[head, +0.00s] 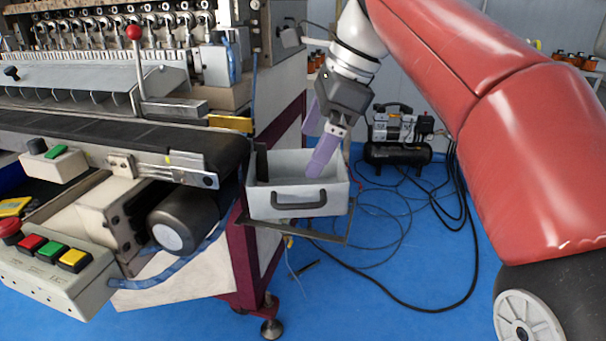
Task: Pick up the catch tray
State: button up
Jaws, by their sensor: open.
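The catch tray (335,201) is a light grey open box with a dark handle on its front wall. It sits on a dark bracket at the right end of the machine's conveyor. My gripper (318,146) has purple fingers and comes down from above at the tray's back right. The fingers are open. One finger reaches down into the tray's opening in the picture, and the other shows higher, behind the tray's back edge. I cannot tell whether either finger touches the tray wall. The tips' exact depth is unclear.
The coil winder's conveyor (90,140) ends just left of the tray. A control box (55,262) with coloured buttons is at the lower left. A compressor (398,140) with loose cables stands on the blue floor behind. The floor right of the tray has cables.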

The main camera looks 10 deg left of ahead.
aim_at(293, 175)
jog(key=x, duration=0.5)
jog(key=b+x, duration=0.1)
jog(key=x, duration=0.1)
jog(key=shift+s+a+f, duration=0.15)
jog(key=shift+s+a, duration=0.15)
jog(key=shift+s, duration=0.05)
jog(key=c, duration=1.1)
